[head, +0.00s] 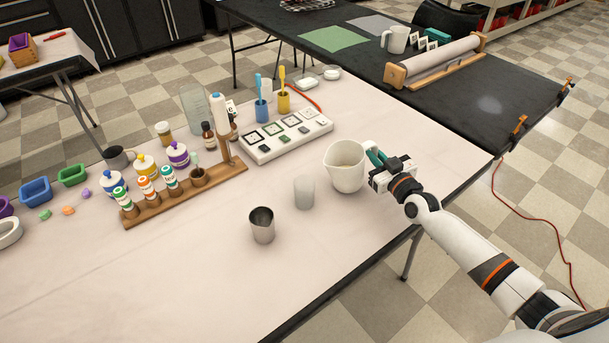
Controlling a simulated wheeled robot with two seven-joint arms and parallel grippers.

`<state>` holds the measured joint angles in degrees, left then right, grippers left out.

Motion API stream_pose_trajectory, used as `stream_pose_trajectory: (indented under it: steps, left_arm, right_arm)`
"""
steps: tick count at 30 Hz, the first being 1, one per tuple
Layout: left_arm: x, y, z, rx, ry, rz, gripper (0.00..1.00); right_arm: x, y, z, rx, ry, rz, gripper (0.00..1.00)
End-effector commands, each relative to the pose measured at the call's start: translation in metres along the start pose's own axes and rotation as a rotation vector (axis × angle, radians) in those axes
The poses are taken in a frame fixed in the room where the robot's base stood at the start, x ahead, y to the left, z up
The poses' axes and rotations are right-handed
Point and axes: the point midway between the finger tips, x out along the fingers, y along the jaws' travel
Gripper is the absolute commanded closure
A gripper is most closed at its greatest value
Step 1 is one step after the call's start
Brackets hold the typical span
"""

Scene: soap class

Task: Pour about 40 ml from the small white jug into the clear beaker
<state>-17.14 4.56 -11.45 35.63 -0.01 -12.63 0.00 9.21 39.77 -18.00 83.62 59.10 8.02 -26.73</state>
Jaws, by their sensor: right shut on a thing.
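The small white jug (346,170) is upright at the right part of the pale table, its spout toward the left. My right gripper (378,160) reaches in from the right and is shut on the jug's handle side. The handle is mostly hidden by the fingers. I cannot tell whether the jug's base touches the table. A clear, frosted-looking beaker (304,193) stands upright just left of the jug and apart from it. My left gripper is out of view.
A metal cup (262,226) stands left of the beaker. A white sample tray (288,137) lies behind. A wooden rack (188,192) with several bottles is further left. A taller clear vessel (194,110) stands behind the rack. The front of the table is bare.

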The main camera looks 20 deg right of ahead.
Motion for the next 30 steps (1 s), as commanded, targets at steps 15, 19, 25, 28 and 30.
stream_pose_trajectory:
  steps: [15,19,25,28,30]
  left_arm:
    - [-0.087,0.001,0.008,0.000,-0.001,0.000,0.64]
    - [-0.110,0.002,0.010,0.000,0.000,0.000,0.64]
    - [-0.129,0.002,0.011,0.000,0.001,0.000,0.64]
    - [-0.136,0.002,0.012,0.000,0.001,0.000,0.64]
    - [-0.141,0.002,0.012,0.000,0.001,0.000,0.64]
  right_arm:
    - [0.000,0.025,0.066,-0.333,-0.008,0.002,1.00]
    - [0.000,0.033,0.084,-0.418,-0.011,0.002,1.00]
    - [-0.001,0.042,0.098,-0.537,-0.013,0.001,1.00]
    - [-0.001,0.044,0.104,-0.583,-0.014,0.001,1.00]
    - [-0.001,0.046,0.107,-0.611,-0.014,0.001,1.00]
